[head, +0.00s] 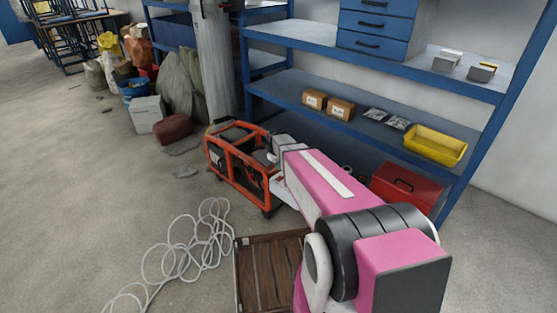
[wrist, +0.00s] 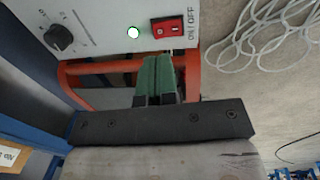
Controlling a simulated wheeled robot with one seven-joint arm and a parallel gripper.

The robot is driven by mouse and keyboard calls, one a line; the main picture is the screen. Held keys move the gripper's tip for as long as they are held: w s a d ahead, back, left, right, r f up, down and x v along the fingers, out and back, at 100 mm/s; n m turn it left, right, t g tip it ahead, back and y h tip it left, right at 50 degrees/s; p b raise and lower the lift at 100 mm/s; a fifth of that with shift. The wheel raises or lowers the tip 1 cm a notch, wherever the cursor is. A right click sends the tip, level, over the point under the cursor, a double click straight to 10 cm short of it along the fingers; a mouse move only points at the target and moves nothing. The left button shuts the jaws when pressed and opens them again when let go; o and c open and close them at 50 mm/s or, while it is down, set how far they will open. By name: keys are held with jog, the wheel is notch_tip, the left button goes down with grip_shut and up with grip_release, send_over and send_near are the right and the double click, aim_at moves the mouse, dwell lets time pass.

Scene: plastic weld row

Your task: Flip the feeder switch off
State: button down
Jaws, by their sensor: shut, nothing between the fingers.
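In the wrist view the red rocker switch (wrist: 167,30) sits on a pale panel (wrist: 100,22) marked ON/OFF. I cannot tell whether the fingertips touch the panel. In the head view the orange-framed machine (head: 211,153) stands on the floor, with my arm reaching to its right end. The switch and my fingers are hidden there.
A black knob (wrist: 58,38) is left of the lamp. Blue shelving (head: 300,97) stands behind the machine, with a red toolbox (head: 405,187) low at right. A loose white cable (head: 185,250) and a wooden pallet (head: 262,270) lie in front. Open floor is at left.

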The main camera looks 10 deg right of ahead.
aim_at(278, 179)
jog(key=shift+w+d+f, duration=0.1)
jog(key=shift+d+f, duration=0.05)
jog(key=shift+f, duration=1.3)
jog(key=shift+w+d+f, duration=0.1)
jog(key=shift+d+f, duration=0.05)
jog(key=shift+f, duration=1.25)
jog(key=shift+w+d+f, duration=0.15)
jog(key=shift+f, duration=0.5)
jog(key=shift+s+a+y, duration=0.3)
jog(key=shift+s+a, duration=0.25)
jog(key=shift+a, duration=0.1)
jog(key=shift+s+a+r, duration=0.1)
jog(key=shift+a+r, duration=0.1)
jog(key=shift+r, duration=0.05)
notch_tip(278, 179, up, 14)
jog(key=shift+r, duration=0.25)
